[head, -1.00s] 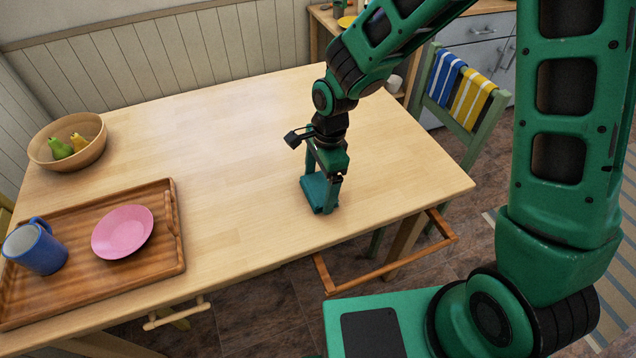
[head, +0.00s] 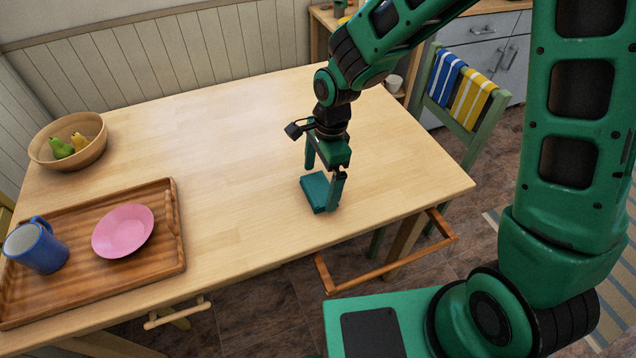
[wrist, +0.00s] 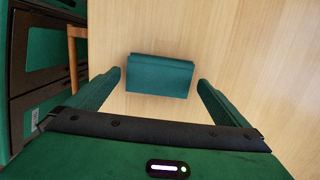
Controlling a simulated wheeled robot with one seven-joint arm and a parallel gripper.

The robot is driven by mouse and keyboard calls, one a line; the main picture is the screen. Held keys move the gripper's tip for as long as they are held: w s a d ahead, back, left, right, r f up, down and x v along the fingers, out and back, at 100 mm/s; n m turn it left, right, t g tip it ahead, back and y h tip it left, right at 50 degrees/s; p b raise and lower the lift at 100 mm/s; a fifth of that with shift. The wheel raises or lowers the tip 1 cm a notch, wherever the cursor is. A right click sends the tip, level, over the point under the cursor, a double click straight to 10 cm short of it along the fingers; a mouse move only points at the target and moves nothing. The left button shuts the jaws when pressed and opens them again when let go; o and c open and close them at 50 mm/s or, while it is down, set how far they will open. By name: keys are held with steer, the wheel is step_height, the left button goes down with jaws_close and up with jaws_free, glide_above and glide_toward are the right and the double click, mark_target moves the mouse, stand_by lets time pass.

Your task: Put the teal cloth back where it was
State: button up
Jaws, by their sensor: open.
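The teal cloth (head: 317,192) is a small folded block lying flat on the wooden table (head: 230,140), near its front right part. It also shows whole in the wrist view (wrist: 160,76). My gripper (head: 323,186) is just above the cloth, pointing down. Its two fingers are spread wide, one on each side of the cloth in the wrist view (wrist: 160,80), with gaps between the fingers and the cloth. It holds nothing.
A green chair (head: 463,130) with striped towels is at right. The table's middle is clear.

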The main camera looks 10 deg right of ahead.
mark_target(325, 185)
step_height(325, 185, up, 10)
steer(key=d, duration=0.1)
steer(key=shift+w, duration=0.15)
steer(key=shift+d, duration=0.1)
steer(key=s+d+r+n+h, duration=0.1)
steer(key=s+d+r+n, duration=0.15)
steer(key=d, duration=0.85)
steer(key=s+d+r+n+h, duration=0.1)
steer(key=s+d+r, duration=0.15)
steer(key=d, duration=0.75)
steer(key=s+d+r+n, duration=0.1)
steer(key=s+d+n, duration=0.4)
steer(key=s+d, duration=0.7)
steer(key=s, duration=0.4)
steer(key=shift+s+d+r+y, duration=0.15)
steer(key=shift+r+y, duration=0.25)
